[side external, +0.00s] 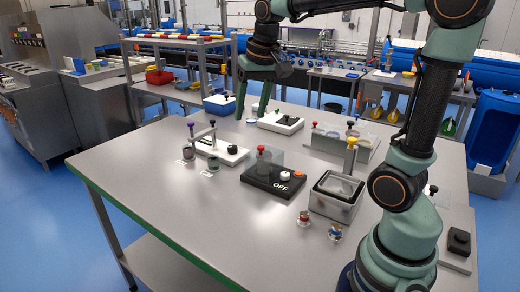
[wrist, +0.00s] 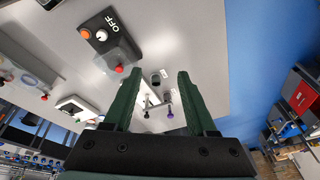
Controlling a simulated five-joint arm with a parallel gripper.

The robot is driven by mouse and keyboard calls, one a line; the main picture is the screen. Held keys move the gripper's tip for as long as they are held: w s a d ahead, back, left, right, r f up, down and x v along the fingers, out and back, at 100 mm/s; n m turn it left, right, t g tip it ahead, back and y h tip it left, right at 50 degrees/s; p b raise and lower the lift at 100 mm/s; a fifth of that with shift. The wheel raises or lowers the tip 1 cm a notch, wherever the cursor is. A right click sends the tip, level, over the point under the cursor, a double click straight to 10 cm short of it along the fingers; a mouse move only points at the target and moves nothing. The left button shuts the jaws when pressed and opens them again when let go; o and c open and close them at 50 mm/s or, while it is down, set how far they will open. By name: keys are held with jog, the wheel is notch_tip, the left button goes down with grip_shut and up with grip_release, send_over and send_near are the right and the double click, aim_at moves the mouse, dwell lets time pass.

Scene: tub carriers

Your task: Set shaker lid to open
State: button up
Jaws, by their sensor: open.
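A black unit (side external: 275,183) marked OFF sits mid-table, with a pale knob (side external: 285,177) and an orange button (side external: 299,173). A see-through lid (side external: 268,160) with a red knob (side external: 262,150) stands at its left and back part. Whether the lid is down or raised I cannot tell. The unit also shows at upper left in the wrist view (wrist: 104,30), with its red knob (wrist: 119,69). My gripper (side external: 253,112) is open and empty, pointing down above the table behind and left of the unit. Its two green fingers show apart in the wrist view (wrist: 158,85).
A white-based stand (side external: 228,153) with a purple-topped post and small dark cups is left of the unit. A metal tub (side external: 335,200) with a yellow handle is right. Two small jars (side external: 304,218) stand in front. A white unit (side external: 281,122) is behind. The front-left table is clear.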

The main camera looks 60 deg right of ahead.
jog(key=w+d+f+m+g, duration=0.2)
jog(key=w+d+m, duration=0.25)
jog(key=d, duration=0.25)
jog(key=m+g, duration=0.1)
jog(key=m, duration=0.2)
send_over(261, 146)
notch_tip(261, 146, down, 4)
jog(key=shift+y, duration=0.3)
jog(key=f, duration=1.1)
jog(key=shift+s+a+f, duration=0.1)
jog(key=shift+a+f, duration=0.1)
jog(key=shift+f, duration=0.1)
grip_shut()
